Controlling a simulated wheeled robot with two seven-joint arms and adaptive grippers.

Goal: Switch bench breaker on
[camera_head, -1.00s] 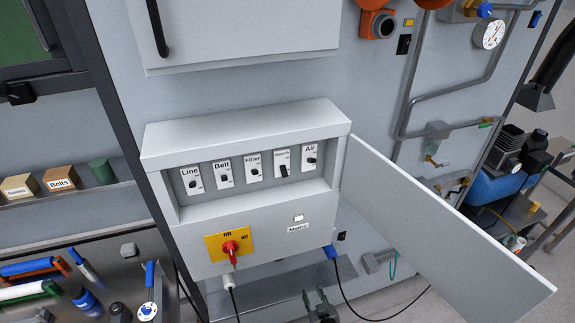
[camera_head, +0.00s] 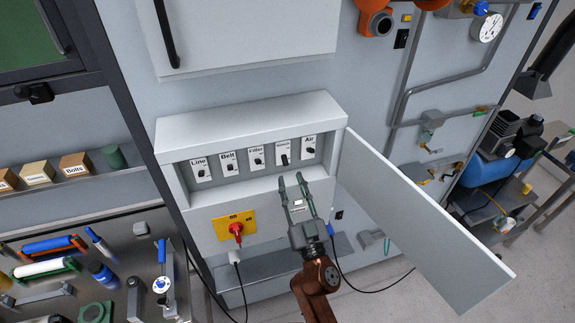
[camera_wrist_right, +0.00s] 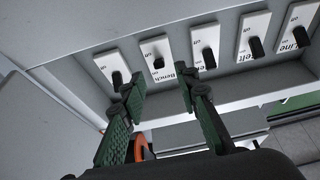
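The Bench breaker (camera_head: 284,152) is a small white plate with a black lever, second from the right in the recessed row. Its lever sits lower than its neighbours', toward the off mark. It also shows upside down in the right wrist view (camera_wrist_right: 155,51), beyond the fingers. My right gripper (camera_head: 291,179) is open and empty, just below and in front of the Bench breaker. In the right wrist view its green-padded fingers (camera_wrist_right: 160,80) are spread apart, with no visible contact with the lever. My left gripper is out of view.
Line (camera_head: 200,170), Belt (camera_head: 229,164), Filler (camera_head: 257,158) and Air (camera_head: 310,147) breakers share the row. A red rotary switch (camera_head: 237,229) on a yellow plate is below left. The open cabinet door (camera_head: 420,215) stands to the right of my right arm.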

